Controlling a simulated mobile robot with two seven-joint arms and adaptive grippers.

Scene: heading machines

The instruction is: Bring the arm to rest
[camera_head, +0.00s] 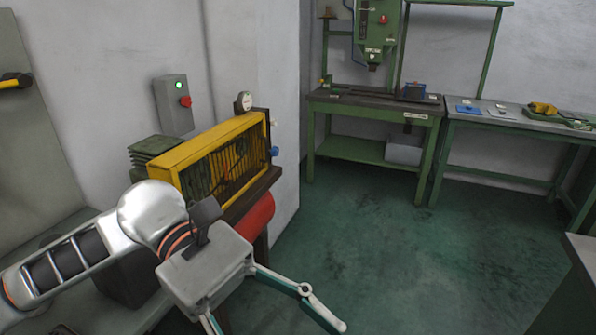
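My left arm (75,255) comes in from the left, stretched over the bench and in front of the yellow caged machine. Its gripper (275,325) points down and to the right. One finger shows in full, reaching out over the green floor, and the other is mostly cut off by the bottom edge. The fingers are spread wide, with nothing seen between them. My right gripper is not in view.
The yellow machine guard (212,143) and a red cylinder (252,217) stand close behind the gripper. A control box (172,105) is on the wall. A green drill bench (375,103) and a grey table (500,115) stand at the back. The floor (400,250) is clear.

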